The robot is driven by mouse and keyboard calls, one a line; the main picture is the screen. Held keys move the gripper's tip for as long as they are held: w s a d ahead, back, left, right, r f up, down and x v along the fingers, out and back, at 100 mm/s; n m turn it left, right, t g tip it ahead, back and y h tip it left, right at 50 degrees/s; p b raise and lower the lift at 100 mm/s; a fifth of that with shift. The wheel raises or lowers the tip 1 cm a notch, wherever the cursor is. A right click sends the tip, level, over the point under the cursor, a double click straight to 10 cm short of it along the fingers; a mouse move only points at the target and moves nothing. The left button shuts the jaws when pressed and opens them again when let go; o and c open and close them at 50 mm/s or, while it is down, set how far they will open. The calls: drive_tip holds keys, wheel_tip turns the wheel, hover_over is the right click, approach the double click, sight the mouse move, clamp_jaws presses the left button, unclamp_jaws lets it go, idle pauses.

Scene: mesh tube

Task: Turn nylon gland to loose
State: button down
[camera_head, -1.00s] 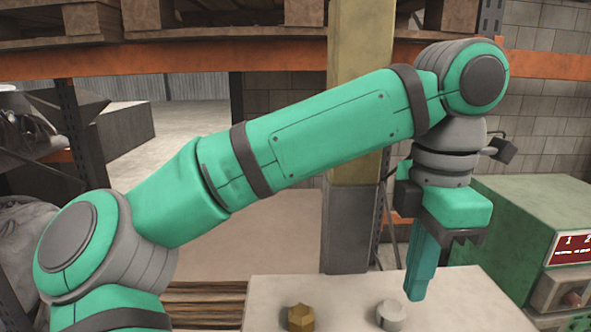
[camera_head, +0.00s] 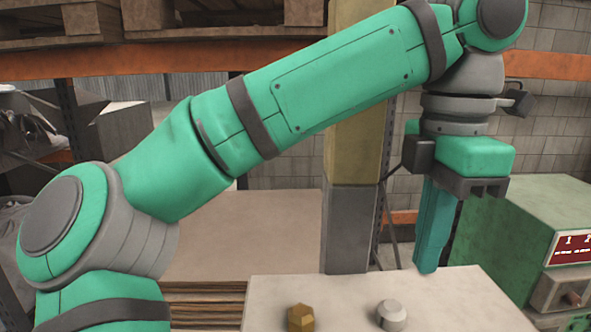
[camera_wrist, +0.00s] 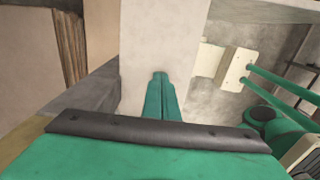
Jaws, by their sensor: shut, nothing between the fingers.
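A pale grey gland-like fitting with a faceted cap (camera_head: 391,315), which looks like the nylon gland, stands upright on the pale worktop (camera_head: 450,300). A brass-coloured hex fitting (camera_head: 300,318) stands to its left. My gripper (camera_head: 427,268) points down with its teal fingers together and empty. Its tips are above and to the right of the grey fitting, apart from it, near the worktop's back part. In the wrist view the closed fingers (camera_wrist: 160,76) show over a pale surface. Neither fitting can be made out there.
A green box with a red display (camera_head: 540,235) and a knob stands at the right. A yellow and grey post (camera_head: 350,225) rises behind the worktop. Stacked brown sheets (camera_head: 210,270) lie behind at the left.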

drive_tip(key=shift+s+a+f, duration=0.1)
drive_tip(key=shift+s+f, duration=0.25)
drive_tip(key=shift+f, duration=0.7)
drive_tip(key=shift+s+f, duration=0.4)
drive_tip(key=shift+f, duration=0.65)
drive_tip(key=shift+s+a+f, duration=0.1)
drive_tip(key=shift+s+f, duration=0.25)
drive_tip(key=shift+f, duration=0.7)
drive_tip(key=shift+w+a, duration=0.1)
drive_tip(key=shift+w, duration=1.2)
drive_tip(key=shift+w+d, duration=0.1)
drive_tip(key=shift+d, duration=0.1)
drive_tip(key=shift+d, duration=0.15)
wheel_tip(320, 180, up, 6)
drive_tip(key=shift+w+d, duration=0.1)
